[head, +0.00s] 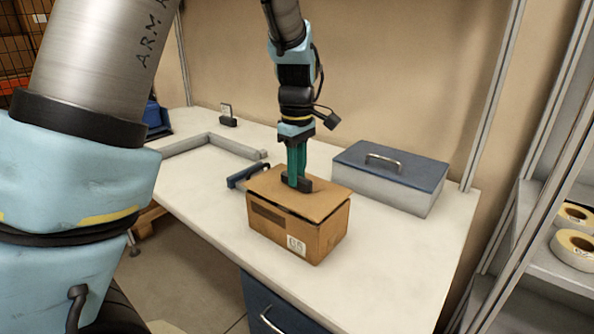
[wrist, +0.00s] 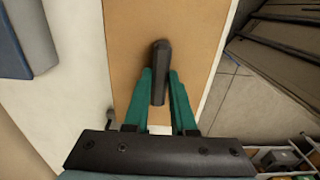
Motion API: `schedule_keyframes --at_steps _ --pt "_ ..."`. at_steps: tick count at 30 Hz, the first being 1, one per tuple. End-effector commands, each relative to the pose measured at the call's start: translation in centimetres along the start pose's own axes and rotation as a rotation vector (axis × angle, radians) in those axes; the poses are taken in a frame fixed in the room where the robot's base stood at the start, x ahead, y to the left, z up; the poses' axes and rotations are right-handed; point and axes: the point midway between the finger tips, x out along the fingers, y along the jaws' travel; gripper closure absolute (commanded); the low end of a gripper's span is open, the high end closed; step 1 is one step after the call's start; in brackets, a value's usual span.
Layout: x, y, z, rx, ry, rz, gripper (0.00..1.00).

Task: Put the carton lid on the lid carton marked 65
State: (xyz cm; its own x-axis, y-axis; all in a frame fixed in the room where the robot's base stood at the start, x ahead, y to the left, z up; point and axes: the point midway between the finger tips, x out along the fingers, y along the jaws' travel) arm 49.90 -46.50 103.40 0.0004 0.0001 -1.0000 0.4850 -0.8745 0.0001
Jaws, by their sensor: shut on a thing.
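The carton lid (head: 325,200) is a flat brown panel with a dark block handle (wrist: 161,60) in its middle. My gripper (head: 297,182) has green fingers shut on that handle from above; in the wrist view the fingers (wrist: 159,90) flank it. The lid lies over the top of the brown lid carton (head: 272,228), whose front carries a white label marked 65 (head: 296,245). A dark line shows under the lid's right front edge, so I cannot tell whether it is fully seated. The wrist view shows the lid's top (wrist: 205,30), which hides the carton's inside.
A grey box with a blue lid (head: 395,180) stands close behind the carton to the right. A dark blue tool-like object (head: 246,176) and a grey angled bar (head: 215,140) lie to the left. Tape reels (head: 574,247) sit on the right shelf. The table front is clear.

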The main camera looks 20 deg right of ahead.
Motion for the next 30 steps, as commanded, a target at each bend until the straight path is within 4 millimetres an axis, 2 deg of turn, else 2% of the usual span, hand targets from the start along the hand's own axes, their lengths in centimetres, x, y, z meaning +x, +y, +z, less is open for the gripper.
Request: schedule_keyframes --at_steps 4,13,14,21,23,30 --pt "0.85 0.01 -0.01 0.000 0.000 0.000 1.00" --pt "1.00 0.01 -0.01 0.000 0.000 0.000 1.00" --pt "0.99 0.01 -0.01 0.000 0.000 0.000 0.75" --pt "0.99 0.01 -0.01 0.000 0.000 0.000 0.48" --pt "0.99 0.01 0.00 0.000 0.000 0.000 0.41" --pt "0.97 0.01 0.00 0.000 0.000 0.000 0.41"
